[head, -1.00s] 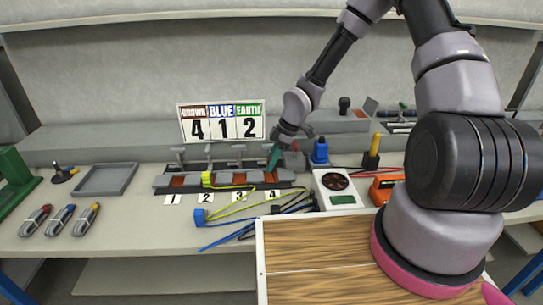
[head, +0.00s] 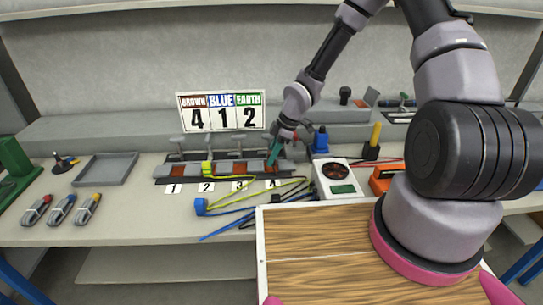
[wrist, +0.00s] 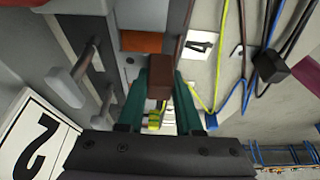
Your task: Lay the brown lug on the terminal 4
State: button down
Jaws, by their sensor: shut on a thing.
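My gripper (head: 276,153) has teal fingers, which are shut on the brown lug (wrist: 160,76) in the wrist view. The lug is a small brown block between the fingertips. In the wrist view, the copper pad of terminal 4 (wrist: 142,41) shows just beyond the lug, a little to the left, beside the number 4 card (wrist: 199,44). In the head view, my gripper is over the right end of the terminal strip (head: 180,181), behind the number 4 card (head: 271,184). The fingers hide the lug there. I cannot tell whether the lug touches the terminal.
Levers (wrist: 68,86) stand along the strip's back side. A yellow-green lug (head: 207,168) sits at terminal 2. A blue lug (head: 200,206) and loose cables lie in front. A meter (head: 336,171) stands to the right. The sign (head: 221,112) reads brown 4, blue 1, earth 2.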

jog(key=shift+f, duration=1.65)
dwell(0.4)
jog(key=c, duration=0.5)
grip_release()
jog(key=v, duration=1)
jog(key=shift+d+r, duration=0.2)
jog(key=shift+r, duration=0.15)
